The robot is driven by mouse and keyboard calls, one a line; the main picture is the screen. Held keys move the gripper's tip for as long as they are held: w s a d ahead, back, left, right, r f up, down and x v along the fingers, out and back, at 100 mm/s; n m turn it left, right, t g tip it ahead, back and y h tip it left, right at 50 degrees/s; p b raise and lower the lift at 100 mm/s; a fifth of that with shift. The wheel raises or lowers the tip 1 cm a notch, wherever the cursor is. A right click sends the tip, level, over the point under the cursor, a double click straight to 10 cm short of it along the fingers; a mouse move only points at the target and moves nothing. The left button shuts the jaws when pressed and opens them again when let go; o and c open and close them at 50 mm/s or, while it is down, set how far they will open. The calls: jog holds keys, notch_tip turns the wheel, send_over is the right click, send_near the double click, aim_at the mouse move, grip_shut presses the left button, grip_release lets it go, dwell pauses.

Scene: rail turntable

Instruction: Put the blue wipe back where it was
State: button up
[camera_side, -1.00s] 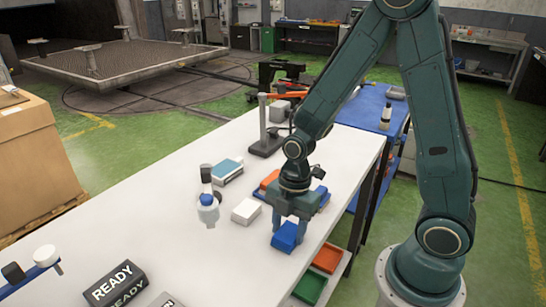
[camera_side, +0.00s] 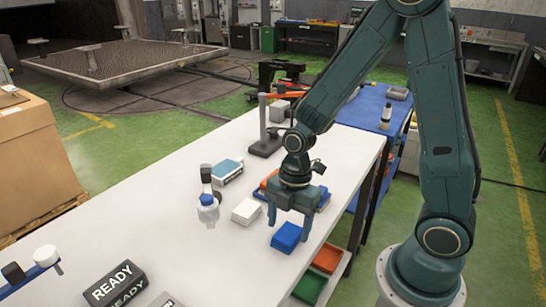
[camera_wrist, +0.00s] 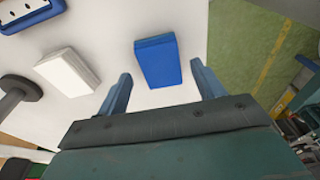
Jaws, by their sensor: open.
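The blue wipe (camera_side: 287,238) is a flat blue block lying on the white table near its right edge. In the wrist view the blue wipe (camera_wrist: 158,62) lies flat, ahead of and between my fingertips. My gripper (camera_side: 288,223) is above it with the two fingers spread wide, one on each side. In the wrist view my gripper (camera_wrist: 161,72) shows both fingers apart with gaps to the wipe and nothing held.
A white block (camera_side: 246,211) lies left of the wipe. Behind my gripper is a blue tray (camera_side: 324,199), partly hidden. Red (camera_side: 327,258) and green bins (camera_side: 309,288) sit below the table edge.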

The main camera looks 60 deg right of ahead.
aim_at(294, 228)
notch_tip(294, 228, up, 11)
jog(key=d, duration=0.1)
jog(key=shift+d+f, duration=0.2)
jog(key=shift+d, duration=0.1)
dwell(0.7)
jog(key=s+r+m+t+h, duration=0.1)
jog(key=s+r+m+t, duration=0.4)
jog(key=s+r+m, duration=0.5)
jog(key=s+d+m, duration=0.1)
jog(key=m, duration=0.7)
jog(key=shift+t+h, duration=0.3)
jog(key=shift+h, duration=0.1)
